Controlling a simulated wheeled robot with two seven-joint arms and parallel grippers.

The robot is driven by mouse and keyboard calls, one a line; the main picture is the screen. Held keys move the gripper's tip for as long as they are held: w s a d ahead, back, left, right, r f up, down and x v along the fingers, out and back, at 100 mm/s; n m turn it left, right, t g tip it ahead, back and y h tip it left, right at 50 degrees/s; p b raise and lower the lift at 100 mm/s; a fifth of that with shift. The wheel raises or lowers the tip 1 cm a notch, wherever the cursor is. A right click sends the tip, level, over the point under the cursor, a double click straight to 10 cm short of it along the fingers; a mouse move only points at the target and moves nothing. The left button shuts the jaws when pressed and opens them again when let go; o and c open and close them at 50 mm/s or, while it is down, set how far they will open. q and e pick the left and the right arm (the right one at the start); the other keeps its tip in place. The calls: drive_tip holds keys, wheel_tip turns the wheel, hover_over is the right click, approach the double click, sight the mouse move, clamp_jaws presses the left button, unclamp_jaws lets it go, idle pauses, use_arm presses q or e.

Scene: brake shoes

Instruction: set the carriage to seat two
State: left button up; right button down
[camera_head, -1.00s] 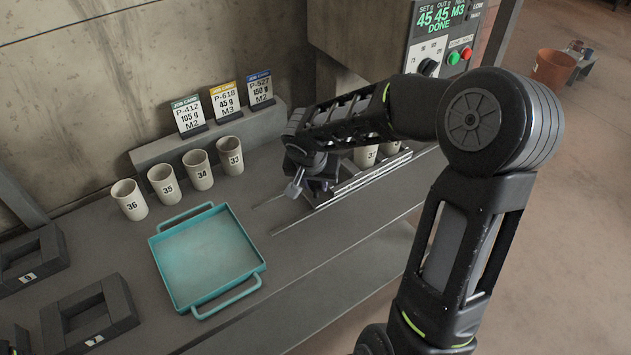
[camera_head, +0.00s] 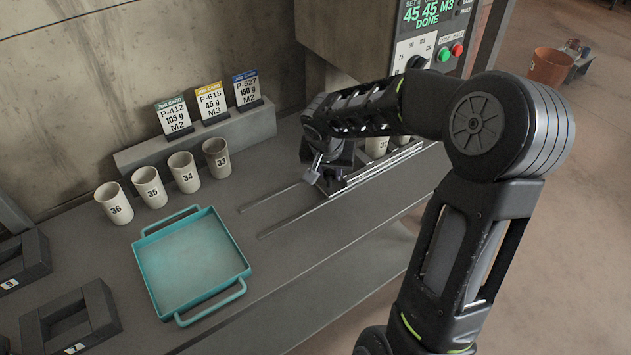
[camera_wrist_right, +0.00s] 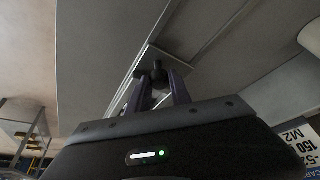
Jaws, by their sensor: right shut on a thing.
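The carriage (camera_head: 362,177) is a grey slide on two rails, running in under the machine at the back right. Pale cups stand on it, one of them marked 32 (camera_head: 377,147); my arm hides part of the row. My right gripper (camera_head: 318,176) is at the carriage's near left end. In the right wrist view, its two fingers (camera_wrist_right: 157,92) are shut on a dark knob (camera_wrist_right: 156,74) at the carriage's end. The seat under the machine is hidden from me. My left gripper is out of view.
The machine's panel (camera_head: 433,38) has a dial and reads "45 45 M3 DONE". Cups 33 (camera_head: 217,158) to 36 stand in a row left of the rails (camera_head: 270,212). A teal tray (camera_head: 246,268) and dark frames (camera_head: 70,322) are on the bench. Job cards (camera_head: 210,101) stand behind.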

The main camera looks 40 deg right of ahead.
drive_tip(key=shift+d, duration=0.75)
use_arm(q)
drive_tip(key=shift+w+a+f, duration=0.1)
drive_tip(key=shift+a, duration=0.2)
use_arm(e)
drive_tip(key=shift+d, duration=0.1)
drive_tip(key=c, duration=1.2)
unclamp_jaws()
drive_tip(key=shift+r, duration=0.15)
use_arm(q)
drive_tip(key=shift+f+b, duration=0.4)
drive_tip(key=shift+b, duration=0.05)
use_arm(e)
drive_tip(key=v, duration=0.7)
drive_tip(key=shift+s+r, duration=0.15)
drive_tip(key=shift+r, duration=0.1)
